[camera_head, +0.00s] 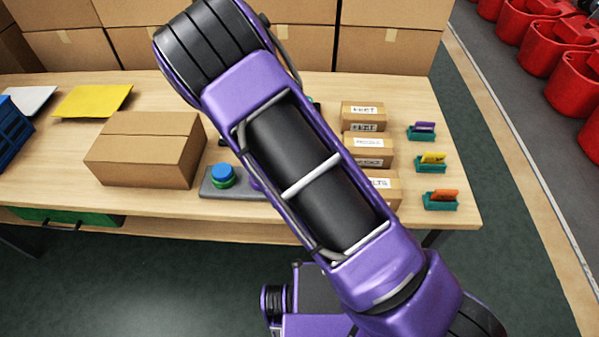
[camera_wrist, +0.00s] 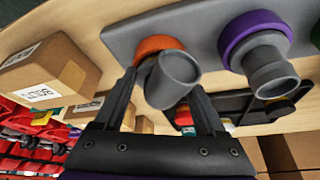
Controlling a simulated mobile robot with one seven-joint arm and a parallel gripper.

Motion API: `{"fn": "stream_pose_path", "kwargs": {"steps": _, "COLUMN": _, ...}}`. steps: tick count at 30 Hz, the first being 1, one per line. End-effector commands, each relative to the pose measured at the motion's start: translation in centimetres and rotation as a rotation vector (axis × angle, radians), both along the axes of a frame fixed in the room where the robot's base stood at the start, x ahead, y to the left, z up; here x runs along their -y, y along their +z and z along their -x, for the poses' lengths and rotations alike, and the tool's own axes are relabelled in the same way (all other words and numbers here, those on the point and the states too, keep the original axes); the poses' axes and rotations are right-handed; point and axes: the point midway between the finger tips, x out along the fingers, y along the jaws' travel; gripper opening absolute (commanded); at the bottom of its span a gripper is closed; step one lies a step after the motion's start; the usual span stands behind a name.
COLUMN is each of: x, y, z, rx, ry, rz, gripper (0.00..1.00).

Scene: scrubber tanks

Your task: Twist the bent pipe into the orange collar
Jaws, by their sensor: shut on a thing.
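In the wrist view the grey bent pipe (camera_wrist: 172,82) is between the two dark fingers of my gripper (camera_wrist: 162,90), which is shut on it. The pipe's open end faces the camera. Its other end is at the orange collar (camera_wrist: 158,44) on a grey plate (camera_wrist: 196,28); how deep it sits in the collar cannot be told. In the head view my arm hides the gripper, the pipe and the orange collar; only the left part of the grey plate (camera_head: 210,187) shows.
A purple collar (camera_wrist: 252,32) with a grey pipe stands beside the orange one. A dark tray (camera_wrist: 235,106) holds small parts. Labelled boxes (camera_head: 362,115) and small teal holders (camera_head: 437,204) stand at the right, a larger carton (camera_head: 140,150) at the left. A blue-topped fitting (camera_head: 223,174) is on the plate.

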Motion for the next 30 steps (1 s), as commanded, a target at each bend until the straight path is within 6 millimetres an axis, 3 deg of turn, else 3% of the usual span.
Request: {"fn": "stream_pose_path", "kwargs": {"steps": 30, "x": -0.24, "y": 0.02, "z": -0.15, "rx": 0.000, "ry": -0.262, "rz": 0.000, "gripper": 0.14}}
